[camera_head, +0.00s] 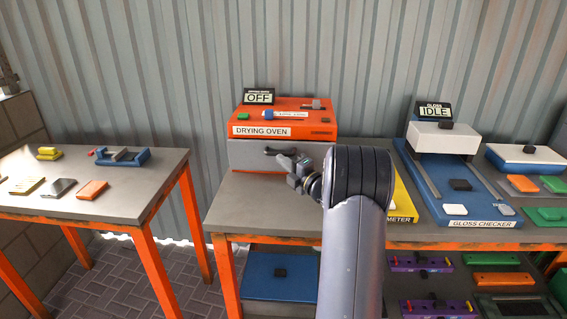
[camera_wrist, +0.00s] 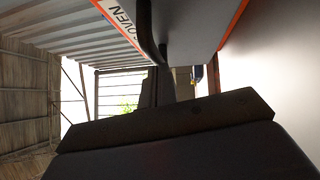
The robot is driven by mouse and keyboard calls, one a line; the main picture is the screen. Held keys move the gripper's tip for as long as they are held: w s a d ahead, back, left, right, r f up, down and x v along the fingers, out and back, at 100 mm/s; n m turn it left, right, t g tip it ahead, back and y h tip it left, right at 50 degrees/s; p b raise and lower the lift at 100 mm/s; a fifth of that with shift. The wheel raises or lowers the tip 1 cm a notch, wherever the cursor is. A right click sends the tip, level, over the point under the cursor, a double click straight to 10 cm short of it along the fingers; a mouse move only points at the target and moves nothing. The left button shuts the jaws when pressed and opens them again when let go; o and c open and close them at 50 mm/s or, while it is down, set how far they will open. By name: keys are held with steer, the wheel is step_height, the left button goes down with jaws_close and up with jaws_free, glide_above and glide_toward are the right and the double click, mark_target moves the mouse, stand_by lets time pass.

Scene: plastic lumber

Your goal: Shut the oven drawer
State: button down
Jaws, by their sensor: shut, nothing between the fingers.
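The drying oven (camera_head: 310,118) is an orange box on the right-hand table, with a "DRYING OVEN" label and an "OFF" sign. Its grey drawer front (camera_head: 250,155) sits below the orange part and looks about in line with it; I cannot tell whether a small gap is left. A dark bar handle (camera_head: 276,151) is on the front. My gripper (camera_head: 293,168) is shut and empty, right at the drawer front near the handle; contact cannot be told. The wrist view shows the grey front (camera_wrist: 195,28) and the dark handle (camera_wrist: 146,35) close ahead of the fingers.
The gloss checker (camera_head: 480,205) stands to the right, with a partly hidden yellow meter (camera_head: 402,203) between. A second table (camera_head: 125,195) at left holds small blocks and a blue clamp (camera_head: 125,157). My arm hides part of the oven table. Bare tabletop (camera_head: 250,205) lies before the oven.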

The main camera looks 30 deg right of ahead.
steer(key=shift+w+d+r, duration=0.15)
steer(key=shift+w+d, duration=0.35)
steer(key=shift+w, duration=0.15)
steer(key=shift+r, duration=0.15)
